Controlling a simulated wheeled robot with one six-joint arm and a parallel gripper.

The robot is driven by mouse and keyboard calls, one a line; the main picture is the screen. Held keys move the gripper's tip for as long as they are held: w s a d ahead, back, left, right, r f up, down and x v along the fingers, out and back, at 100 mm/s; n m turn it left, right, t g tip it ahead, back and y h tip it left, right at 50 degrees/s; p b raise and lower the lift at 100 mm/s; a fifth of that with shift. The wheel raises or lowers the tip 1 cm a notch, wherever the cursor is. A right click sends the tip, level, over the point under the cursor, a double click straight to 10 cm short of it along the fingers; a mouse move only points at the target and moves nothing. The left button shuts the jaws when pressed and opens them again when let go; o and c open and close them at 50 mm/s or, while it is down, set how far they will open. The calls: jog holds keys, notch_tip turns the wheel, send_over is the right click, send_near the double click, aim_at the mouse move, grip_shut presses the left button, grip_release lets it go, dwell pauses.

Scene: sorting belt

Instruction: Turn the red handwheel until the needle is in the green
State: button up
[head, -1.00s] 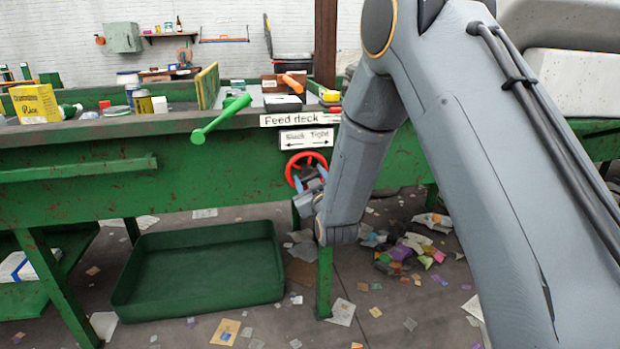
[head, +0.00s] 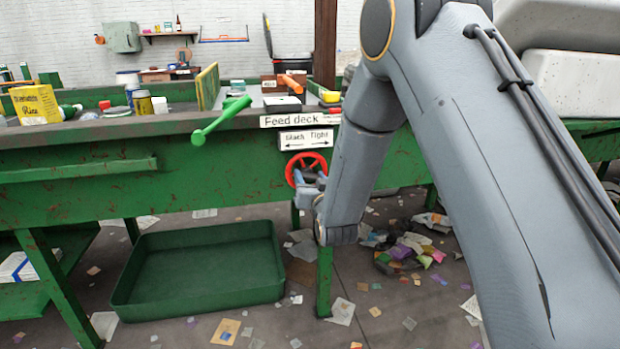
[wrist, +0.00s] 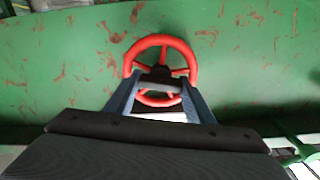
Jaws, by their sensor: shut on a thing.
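The red handwheel (head: 304,165) is mounted on the green side panel under the "Slack Tight" sign. In the wrist view the red handwheel (wrist: 160,42) stands upright in front of the panel. My gripper (wrist: 160,85) is at the wheel, its two blue-grey fingers on either side of the lower part. It is shut on the wheel; the exact contact is partly hidden. In the head view my gripper (head: 310,180) covers the wheel's lower part. No gauge needle or green zone can be made out in either view.
The "Slack Tight" sign (head: 306,139) with a two-way arrow hangs just above the wheel. A green lever (head: 221,119) sticks out from the deck at left. A green tray (head: 200,266) lies on the floor below. Scraps litter the floor (head: 420,245) at right.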

jog(key=shift+m, duration=1.5)
jog(key=o, duration=1.1)
jog(key=shift+c, duration=0.2)
jog(key=v, duration=0.7)
jog(key=shift+s+p, duration=0.35)
jog(key=shift+s, duration=0.05)
jog(key=shift+d, duration=0.15)
